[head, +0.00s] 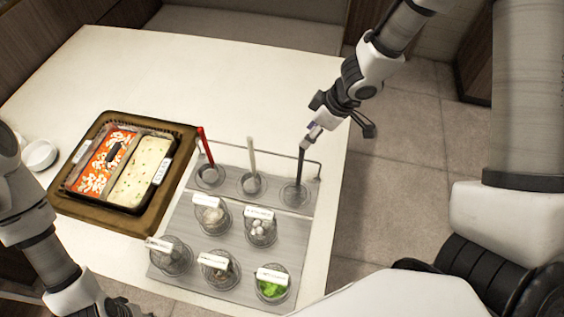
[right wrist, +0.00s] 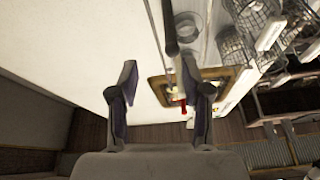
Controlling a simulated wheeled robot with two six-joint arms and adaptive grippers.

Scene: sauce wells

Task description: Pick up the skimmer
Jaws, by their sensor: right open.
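Three long-handled utensils stand in a row of wells: a red-handled one (head: 205,147), a pale-handled one (head: 252,158) and a dark-handled one (head: 300,165). Their heads are down in the wells, so I cannot tell by shape which is the skimmer. My right gripper (head: 340,128) is open, just above and right of the dark handle's top. In the right wrist view, the dark handle (right wrist: 170,28) stands beyond my open fingers (right wrist: 163,100), in line with the gap between them. Nothing is visibly held.
A grey rack holds several labelled baskets of food (head: 271,283) in front of the wells. A divided pot (head: 152,170) with red and pale broth sits on a brown tray (head: 67,203) to the left. White bowls (head: 39,154) stand at the far left. The back of the table (head: 190,75) is clear.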

